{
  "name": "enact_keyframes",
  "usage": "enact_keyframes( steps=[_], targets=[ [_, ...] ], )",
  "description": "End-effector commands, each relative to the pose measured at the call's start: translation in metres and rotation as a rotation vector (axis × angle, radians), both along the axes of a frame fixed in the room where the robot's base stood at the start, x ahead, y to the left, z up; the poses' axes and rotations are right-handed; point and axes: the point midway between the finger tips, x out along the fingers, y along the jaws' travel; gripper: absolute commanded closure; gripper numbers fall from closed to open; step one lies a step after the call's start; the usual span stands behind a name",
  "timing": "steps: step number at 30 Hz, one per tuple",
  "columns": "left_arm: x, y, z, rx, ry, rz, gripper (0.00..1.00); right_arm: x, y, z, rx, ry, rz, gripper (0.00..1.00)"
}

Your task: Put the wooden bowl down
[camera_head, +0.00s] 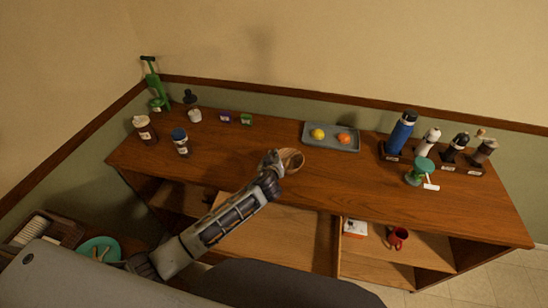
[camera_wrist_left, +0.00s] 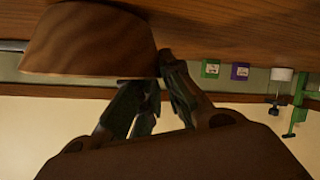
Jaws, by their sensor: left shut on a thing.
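The wooden bowl (camera_head: 292,159) is at the middle of the wooden counter in the head view, at the end of my left arm. My left gripper (camera_head: 276,160) is at the bowl's left side and shut on its rim. In the left wrist view the bowl (camera_wrist_left: 88,42) fills the upper left, and the fingers of my left gripper (camera_wrist_left: 158,88) close at its edge. Whether the bowl's base touches the counter (camera_head: 240,150) is hard to tell. My right gripper does not show.
A grey tray (camera_head: 331,146) with a yellow and an orange fruit lies just behind and right of the bowl. Bottles and grinders stand at the right, with a green-topped item (camera_head: 419,171) in front. Jars stand at the left. The counter between is clear.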

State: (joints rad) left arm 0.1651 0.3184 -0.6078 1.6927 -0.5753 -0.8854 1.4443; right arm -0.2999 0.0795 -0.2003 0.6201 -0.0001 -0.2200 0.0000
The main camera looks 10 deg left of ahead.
Motion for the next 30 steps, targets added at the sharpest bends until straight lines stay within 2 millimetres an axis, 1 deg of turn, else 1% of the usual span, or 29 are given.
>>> enact_keyframes(
  steps=[7, 11, 12, 16, 17, 30],
  targets=[
    [0.0004, -0.0001, 0.0005, -0.001, -0.001, 0.000, 1.00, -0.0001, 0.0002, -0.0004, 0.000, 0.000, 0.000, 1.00],
    [0.0002, -0.0001, -0.0024, -0.001, -0.001, 0.000, 1.00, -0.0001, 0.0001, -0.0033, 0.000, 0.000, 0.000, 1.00],
    [0.0001, 0.0000, -0.0027, 0.000, 0.000, 0.000, 0.88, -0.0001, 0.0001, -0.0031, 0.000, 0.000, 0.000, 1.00],
    [0.0001, 0.0000, -0.0023, 0.000, 0.000, 0.000, 0.71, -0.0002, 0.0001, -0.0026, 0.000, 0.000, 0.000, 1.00],
    [0.0001, 0.0000, -0.0022, 0.000, 0.000, 0.000, 0.69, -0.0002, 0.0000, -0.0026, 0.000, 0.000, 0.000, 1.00],
    [0.0002, 0.0001, -0.0006, 0.000, -0.001, 0.000, 0.69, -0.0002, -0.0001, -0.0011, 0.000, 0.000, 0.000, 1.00]
  ],
)
